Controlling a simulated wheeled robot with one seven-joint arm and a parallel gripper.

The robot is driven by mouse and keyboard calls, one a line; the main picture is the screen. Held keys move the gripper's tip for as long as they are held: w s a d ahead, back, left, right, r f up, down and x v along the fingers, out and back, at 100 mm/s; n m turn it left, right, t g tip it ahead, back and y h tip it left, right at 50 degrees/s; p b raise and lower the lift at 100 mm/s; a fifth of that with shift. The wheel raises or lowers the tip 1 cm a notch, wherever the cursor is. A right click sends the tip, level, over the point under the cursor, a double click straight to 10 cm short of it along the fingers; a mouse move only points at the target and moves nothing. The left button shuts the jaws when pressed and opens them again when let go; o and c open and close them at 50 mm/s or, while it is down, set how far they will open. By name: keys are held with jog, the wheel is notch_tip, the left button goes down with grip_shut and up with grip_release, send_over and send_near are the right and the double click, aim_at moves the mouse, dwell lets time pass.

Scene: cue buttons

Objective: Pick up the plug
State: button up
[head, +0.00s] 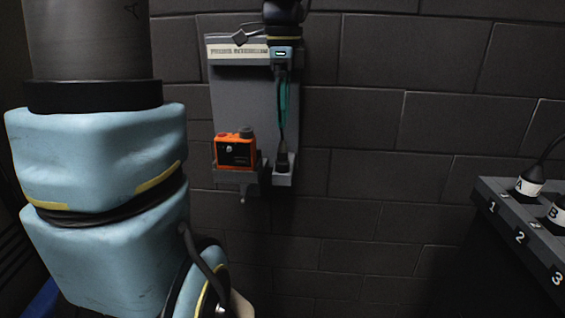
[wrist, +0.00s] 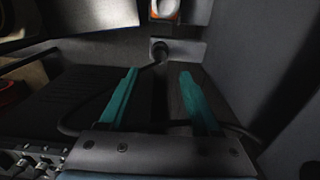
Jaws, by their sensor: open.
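A dark plug (head: 282,161) stands in a small grey holder (head: 283,180) on the wall board, with a black cable rising from it. My gripper (head: 282,122) points down above this plug, with its teal fingers apart and nothing between them. In the wrist view my gripper (wrist: 159,74) is open, and a dark round piece with a cable (wrist: 160,50), probably the plug, lies beyond the fingertips, apart from them. The plug's lower part is hidden in the holder.
An orange box (head: 236,150) sits on a shelf left of the holder. A grey panel (head: 508,214) numbered 1, 2, 3 stands at the right, with white-collared plugs marked A (head: 529,187) and B (head: 557,210). The brick wall between is bare.

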aim_at(282, 150)
notch_tip(282, 150, down, 8)
jog(key=shift+f+p, duration=0.2)
jog(key=shift+p, duration=0.15)
jog(key=shift+a, duration=0.1)
jog(key=shift+c, duration=0.3)
grip_shut()
dwell(0.3)
